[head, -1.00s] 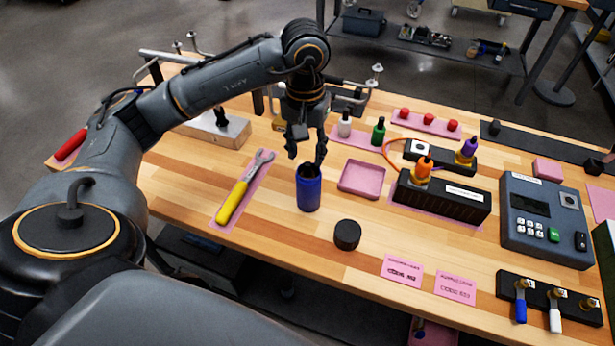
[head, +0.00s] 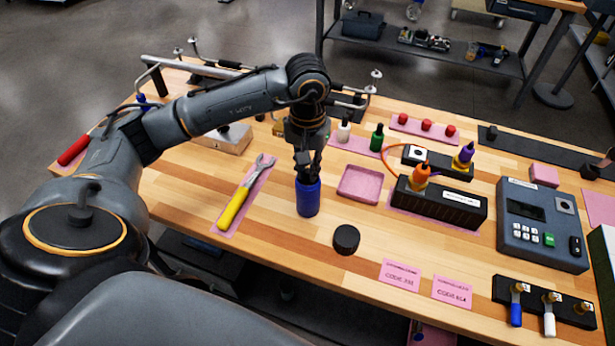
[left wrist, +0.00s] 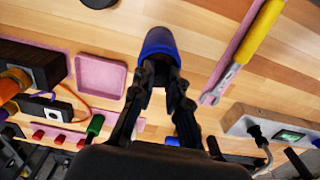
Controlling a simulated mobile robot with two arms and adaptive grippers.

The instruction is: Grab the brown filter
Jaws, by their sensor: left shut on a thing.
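A blue canister (head: 308,199) stands upright on the workbench, and it also shows in the left wrist view (left wrist: 158,42). My left gripper (head: 308,175) points down at the canister's open top, with its fingertips at or inside the mouth. In the left wrist view my left gripper (left wrist: 160,80) has its fingers converging at the canister's dark opening. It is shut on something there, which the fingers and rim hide. No brown filter can be made out. My right gripper is in neither view.
A black round cap (head: 346,239) lies in front of the canister. A pink tray (head: 360,183) is to its right, and a yellow-handled wrench (head: 240,198) to its left. A black block with connectors (head: 440,201) stands farther right. Bare wood lies around the canister.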

